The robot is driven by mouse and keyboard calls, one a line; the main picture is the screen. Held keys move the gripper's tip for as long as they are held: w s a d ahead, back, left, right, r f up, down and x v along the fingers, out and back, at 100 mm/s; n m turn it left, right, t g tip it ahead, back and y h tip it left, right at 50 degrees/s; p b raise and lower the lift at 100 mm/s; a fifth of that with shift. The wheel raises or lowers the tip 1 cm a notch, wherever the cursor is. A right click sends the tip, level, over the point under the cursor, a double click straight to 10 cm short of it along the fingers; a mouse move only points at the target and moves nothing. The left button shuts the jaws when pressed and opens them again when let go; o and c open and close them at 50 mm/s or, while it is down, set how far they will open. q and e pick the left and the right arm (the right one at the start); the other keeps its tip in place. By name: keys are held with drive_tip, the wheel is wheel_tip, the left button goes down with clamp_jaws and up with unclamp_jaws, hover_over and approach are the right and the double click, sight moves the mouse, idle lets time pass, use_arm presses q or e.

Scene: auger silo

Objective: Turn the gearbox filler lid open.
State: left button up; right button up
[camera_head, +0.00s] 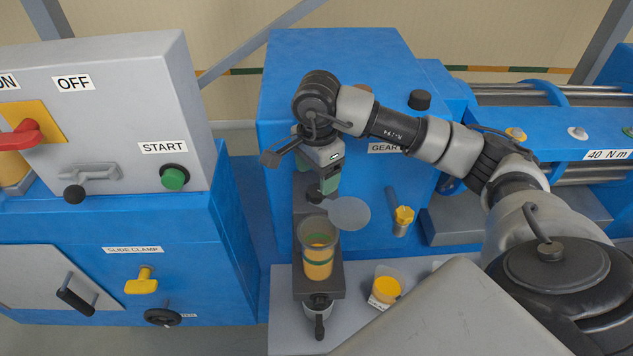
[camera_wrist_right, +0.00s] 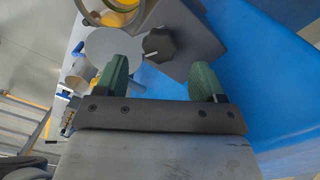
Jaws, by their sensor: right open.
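My right gripper (camera_head: 316,184) is open, pointing down above the dark bracket (camera_head: 301,283) at the front of the blue gearbox (camera_head: 345,60). In the right wrist view its two green fingers (camera_wrist_right: 160,82) stand apart with nothing between them. A black faceted knob with a white mark (camera_wrist_right: 158,45) lies on the bracket just beyond the fingertips. A thin grey disc (camera_head: 349,214), apparently the filler lid, sits beside the knob and also shows in the wrist view (camera_wrist_right: 108,46). The clear cup (camera_head: 318,243) with yellow contents stands beside the disc, its mouth largely uncovered. My left gripper is out of view.
A grey control box (camera_head: 110,115) with a green START button (camera_head: 174,178) stands at left. A small cup with yellow contents (camera_head: 386,287) and a yellow-capped part (camera_head: 403,219) are to the right. Another black knob (camera_head: 420,99) tops the gearbox.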

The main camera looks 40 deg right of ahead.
sight(317, 189)
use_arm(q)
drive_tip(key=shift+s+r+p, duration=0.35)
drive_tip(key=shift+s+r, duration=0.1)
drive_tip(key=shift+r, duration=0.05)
use_arm(e)
drive_tip(key=shift+f, duration=2.05)
